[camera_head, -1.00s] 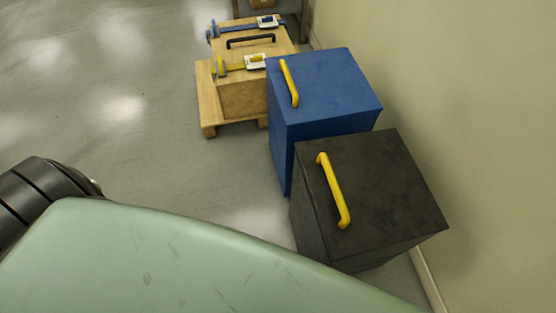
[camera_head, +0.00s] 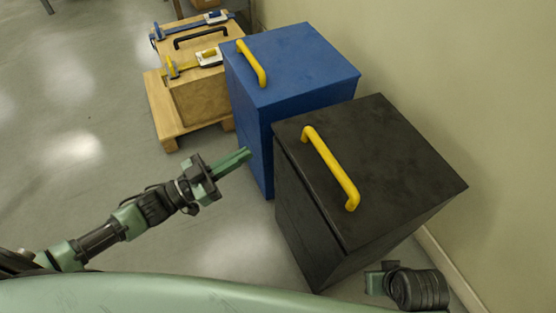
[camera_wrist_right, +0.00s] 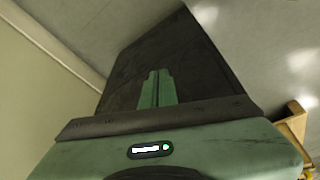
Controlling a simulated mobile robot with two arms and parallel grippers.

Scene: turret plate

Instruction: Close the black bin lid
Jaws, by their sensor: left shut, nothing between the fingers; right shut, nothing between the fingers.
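The black bin (camera_head: 300,215) stands at the right beside the wall. Its lid (camera_head: 390,150) lies over the top and looks down, with a yellow handle (camera_head: 331,168) along its left side. My left gripper (camera_head: 246,154) is shut and empty, left of the black bin and in front of the blue bin, touching neither as far as I can tell. In the right wrist view my right gripper (camera_wrist_right: 157,86) is shut and empty, pointing toward a dark face of the black bin (camera_wrist_right: 180,60). I cannot tell whether it touches.
A blue bin (camera_head: 300,65) with a yellow handle stands just behind the black one. Behind it a wooden crate (camera_head: 200,95) with blue and yellow straps rests on a pallet (camera_head: 158,115). The wall (camera_head: 430,60) closes off the right. Floor on the left is clear.

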